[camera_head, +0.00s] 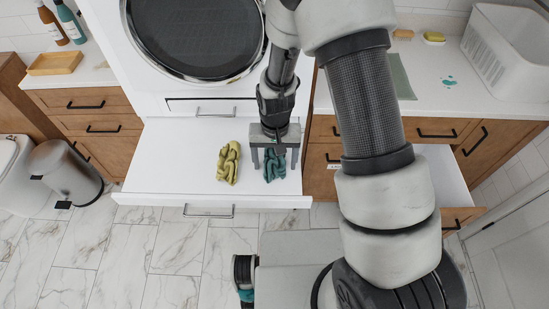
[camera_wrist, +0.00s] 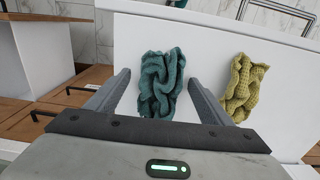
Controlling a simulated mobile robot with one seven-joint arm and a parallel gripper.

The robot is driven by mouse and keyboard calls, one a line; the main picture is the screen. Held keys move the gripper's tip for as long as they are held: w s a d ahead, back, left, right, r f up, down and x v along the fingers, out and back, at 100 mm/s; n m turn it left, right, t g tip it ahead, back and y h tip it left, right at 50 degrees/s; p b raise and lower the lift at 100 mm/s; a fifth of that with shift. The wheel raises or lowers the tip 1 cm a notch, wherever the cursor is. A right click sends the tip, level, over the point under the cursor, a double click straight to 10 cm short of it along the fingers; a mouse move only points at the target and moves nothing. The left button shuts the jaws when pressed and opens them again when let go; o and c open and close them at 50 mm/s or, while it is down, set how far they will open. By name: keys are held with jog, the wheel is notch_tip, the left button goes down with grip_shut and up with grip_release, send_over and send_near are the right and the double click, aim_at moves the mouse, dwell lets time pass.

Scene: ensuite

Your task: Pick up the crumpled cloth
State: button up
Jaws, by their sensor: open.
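A teal crumpled cloth (camera_head: 274,166) lies on a white pull-out shelf (camera_head: 160,165) below the round-doored machine. A yellow-green crumpled cloth (camera_head: 228,163) lies to its left on the same shelf. My gripper (camera_head: 274,160) is open above the teal cloth, with one finger on each side of it in the picture. In the wrist view the teal cloth (camera_wrist: 161,84) shows between the two fingers, and the yellow-green cloth (camera_wrist: 244,88) is just outside the right finger. I cannot tell whether the fingers touch the shelf.
The round-doored machine (camera_head: 195,35) stands behind the shelf. An open drawer (camera_head: 440,180) is at the right. A grey bin (camera_head: 67,170) stands on the floor at the left. A white basket (camera_head: 510,50) sits on the right counter. The shelf's left part is bare.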

aim_at(276, 161)
jog(key=c, duration=1.2)
notch_tip(276, 161, up, 9)
jog(key=shift+d+r, duration=0.1)
jog(key=shift+c, duration=0.2)
jog(key=w+d+r, duration=0.1)
jog(key=d+r, duration=0.1)
jog(key=d, duration=0.4)
jog(key=w+d+r, duration=0.1)
jog(key=d+r, duration=0.1)
jog(key=d, duration=0.4)
jog(key=shift+w+d, duration=0.2)
jog(key=shift+w, duration=0.05)
